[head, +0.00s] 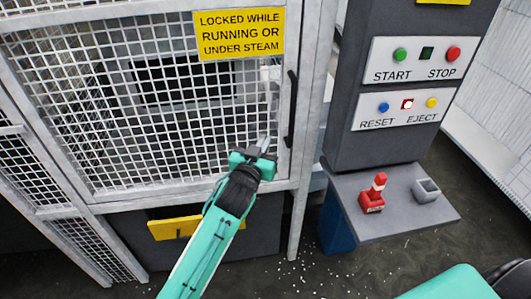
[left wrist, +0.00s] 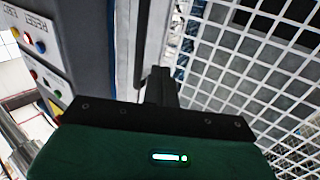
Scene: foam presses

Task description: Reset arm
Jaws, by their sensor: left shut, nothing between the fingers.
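My left arm reaches up from the bottom of the head view. Its gripper (head: 264,146) is shut and empty, in front of the mesh door (head: 150,110) near the door's lower right part. In the left wrist view the shut fingers (left wrist: 160,88) point toward the door edge and the black handle (left wrist: 141,42). The handle also shows in the head view (head: 292,108), up and right of the gripper, apart from it in that view. The door looks closed. My right gripper is not in view; a green part of mine shows at the bottom right.
A grey control column (head: 385,100) carries START, STOP, RESET and EJECT buttons; a small red lamp (head: 407,104) is lit. Below it a shelf (head: 425,215) holds a red-and-white object (head: 374,195) and a grey holder (head: 426,190). A yellow bar (head: 175,228) sits below the door. White bits litter the floor.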

